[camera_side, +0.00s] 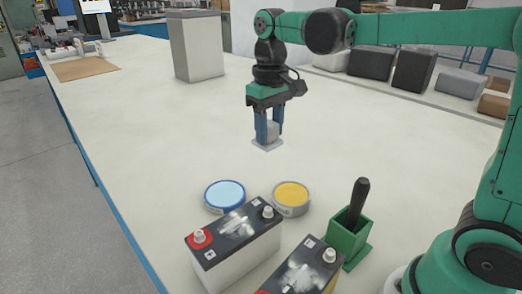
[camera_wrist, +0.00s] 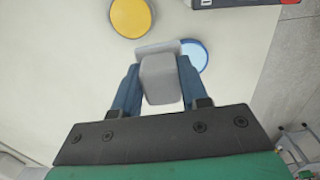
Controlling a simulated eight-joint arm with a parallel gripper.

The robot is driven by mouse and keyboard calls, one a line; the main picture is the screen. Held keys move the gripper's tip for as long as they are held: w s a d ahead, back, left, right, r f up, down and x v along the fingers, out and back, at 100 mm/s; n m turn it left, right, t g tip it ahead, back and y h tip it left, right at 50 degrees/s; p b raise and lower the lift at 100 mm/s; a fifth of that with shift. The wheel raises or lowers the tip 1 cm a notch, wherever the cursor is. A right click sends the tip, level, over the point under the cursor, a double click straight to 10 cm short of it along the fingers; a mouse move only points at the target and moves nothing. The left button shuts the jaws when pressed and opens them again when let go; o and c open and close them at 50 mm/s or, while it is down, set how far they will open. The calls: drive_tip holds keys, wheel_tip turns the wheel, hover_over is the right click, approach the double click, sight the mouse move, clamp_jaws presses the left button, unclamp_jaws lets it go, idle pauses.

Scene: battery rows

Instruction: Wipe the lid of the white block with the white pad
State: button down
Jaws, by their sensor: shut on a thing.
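My gripper (camera_side: 269,136) is shut on the white pad (camera_side: 267,146), a flat square with a pale grip block on top. It holds the pad over the middle of the table, well behind the batteries; I cannot tell whether the pad touches the table. The wrist view also shows the pad (camera_wrist: 160,75) between the blue fingers. The white block (camera_side: 238,262) is a battery with a black lid (camera_side: 236,229), a red terminal and a grey one. Whitish smears lie on its lid.
A second battery (camera_side: 303,268), its lid also smeared, is cut off at the bottom edge. Behind the batteries stand a blue tin (camera_side: 225,195) and a yellow tin (camera_side: 291,196). A green holder (camera_side: 347,237) with a black-handled tool stands right. A grey box (camera_side: 196,47) stands farther back.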

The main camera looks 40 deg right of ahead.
hover_over(242, 225)
drive_tip(key=shift+a+f, duration=0.25)
drive_tip(key=shift+f, duration=1.3)
drive_tip(key=shift+a+f, duration=0.2)
drive_tip(key=shift+f, duration=1.35)
drive_tip(key=shift+f, duration=0.55)
drive_tip(key=shift+d, duration=0.1)
drive_tip(key=shift+d, duration=0.5)
drive_tip(key=shift+a, duration=0.1)
